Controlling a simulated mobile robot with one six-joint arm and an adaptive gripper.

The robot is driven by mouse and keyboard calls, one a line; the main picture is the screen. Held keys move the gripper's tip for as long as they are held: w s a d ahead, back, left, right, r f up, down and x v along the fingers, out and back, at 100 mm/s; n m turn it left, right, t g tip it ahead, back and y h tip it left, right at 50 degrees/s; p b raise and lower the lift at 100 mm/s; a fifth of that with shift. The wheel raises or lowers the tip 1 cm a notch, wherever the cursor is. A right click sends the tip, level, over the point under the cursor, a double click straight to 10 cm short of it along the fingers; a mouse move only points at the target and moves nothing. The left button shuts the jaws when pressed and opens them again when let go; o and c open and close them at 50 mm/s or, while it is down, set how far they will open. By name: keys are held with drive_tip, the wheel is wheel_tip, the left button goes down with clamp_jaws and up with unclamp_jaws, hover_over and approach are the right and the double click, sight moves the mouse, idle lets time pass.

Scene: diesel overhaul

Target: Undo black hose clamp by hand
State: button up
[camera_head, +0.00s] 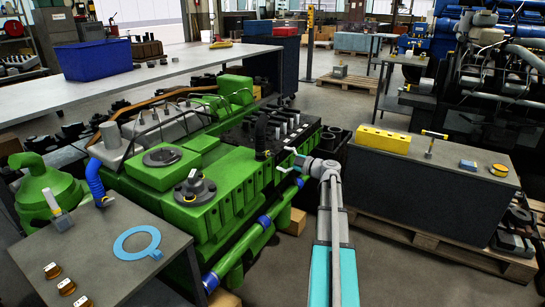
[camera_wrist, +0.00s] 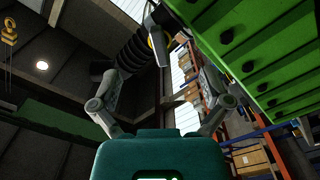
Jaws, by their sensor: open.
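A green diesel engine (camera_head: 220,190) stands in the middle of the head view. A black upright hose-like part (camera_head: 261,135) rises from its right side, close to my gripper (camera_head: 284,161). In the wrist view, a black ribbed hose (camera_wrist: 132,55) runs upward beside the left finger of my gripper (camera_wrist: 165,65), with a dark band and a bit of yellow near its upper end. I cannot clearly make out the black hose clamp. My gripper is open, its fingers apart with nothing held between them. I cannot tell whether a finger touches the hose.
The engine's green side (camera_wrist: 260,50) is close on the right of the wrist view. A dark bench (camera_head: 430,185) with a yellow block (camera_head: 383,139) stands right of my arm. A grey table (camera_head: 110,255) with a blue ring gasket (camera_head: 137,242) is at front left.

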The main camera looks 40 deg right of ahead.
sight(273, 155)
drive_tip(key=m, duration=1.2)
drive_tip(key=shift+m, duration=0.3)
drive_tip(key=m, duration=1.2)
drive_tip(key=shift+m, duration=0.3)
drive_tip(key=m, duration=0.4)
drive_tip(key=shift+m, duration=0.3)
drive_tip(key=m, duration=0.4)
drive_tip(key=shift+x, duration=2.5)
